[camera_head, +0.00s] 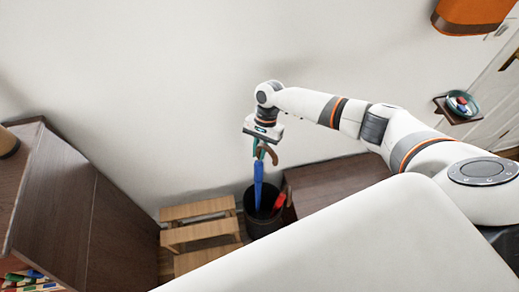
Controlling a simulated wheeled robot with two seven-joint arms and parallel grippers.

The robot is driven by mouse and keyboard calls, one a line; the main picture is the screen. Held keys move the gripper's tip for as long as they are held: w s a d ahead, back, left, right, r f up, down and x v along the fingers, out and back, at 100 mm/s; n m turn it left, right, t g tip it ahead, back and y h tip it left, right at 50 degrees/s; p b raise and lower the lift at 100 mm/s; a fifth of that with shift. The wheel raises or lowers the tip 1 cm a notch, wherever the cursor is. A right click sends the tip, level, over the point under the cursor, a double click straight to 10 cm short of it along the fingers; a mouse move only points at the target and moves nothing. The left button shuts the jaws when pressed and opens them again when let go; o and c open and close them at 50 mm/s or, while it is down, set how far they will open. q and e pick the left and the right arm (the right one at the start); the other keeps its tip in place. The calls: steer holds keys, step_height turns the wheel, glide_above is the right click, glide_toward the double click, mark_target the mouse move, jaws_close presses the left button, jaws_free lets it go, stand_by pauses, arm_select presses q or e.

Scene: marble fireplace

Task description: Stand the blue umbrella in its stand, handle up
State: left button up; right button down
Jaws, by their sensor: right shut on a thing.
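The blue umbrella (258,184) hangs roughly upright, its curved brown handle at the top. My right gripper (262,147) is shut on it near the handle, above the stand. The dark round umbrella stand (262,226) is on the floor against the wall. The umbrella's lower end overlaps the stand's opening; I cannot tell how deep it is inside. A red object (280,201) leans out of the stand's right side. My left gripper is not in view.
A wooden step stool (198,232) stands just left of the stand. A dark brown cabinet (75,210) fills the left. A low brown bench (335,183) is to the right of the stand. A small wall shelf (452,117) holds a dish at the right.

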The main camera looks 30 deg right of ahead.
step_height(320, 180, down, 5)
steer(key=b, duration=0.4)
steer(key=shift+b, duration=0.3)
step_height(320, 180, down, 8)
steer(key=b, duration=0.4)
steer(key=shift+r+b, duration=0.15)
steer(key=shift+b, duration=0.15)
steer(key=shift+f+b, duration=2.75)
steer(key=shift+f, duration=1.2)
steer(key=c, duration=1.3)
jaws_free()
steer(key=v, duration=1.2)
